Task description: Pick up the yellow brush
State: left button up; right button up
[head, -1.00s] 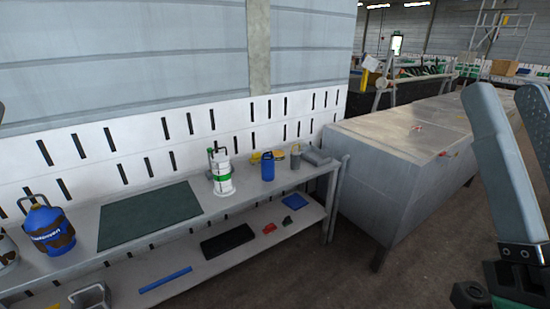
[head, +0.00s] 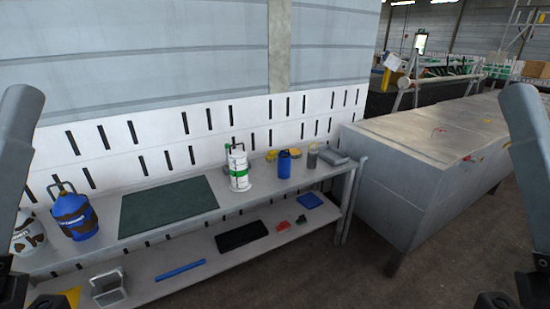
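Two small yellow things stand on the workbench top: one (head: 271,155) left of a blue bottle (head: 284,164) and one (head: 297,153) right of it. Another yellow piece (head: 71,297) shows at the bottom left, partly cut off. They are too small or hidden for me to tell which is the brush. My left gripper (head: 18,110) is at the left picture edge, with one grey finger visible. My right gripper (head: 526,110) is at the right edge, mostly one grey finger visible. Both are apart from the bench, with nothing seen held.
The workbench (head: 100,245) carries a blue canister (head: 75,217), a green mat (head: 166,206) and a white canister (head: 238,170). Its lower shelf (head: 215,262) holds a black tray (head: 241,236) and a blue bar (head: 180,271). A metal cabinet (head: 385,185) stands right; floor (head: 330,280) in front is clear.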

dwell(0.3)
pick_arm(q)
jog(key=o, duration=0.8)
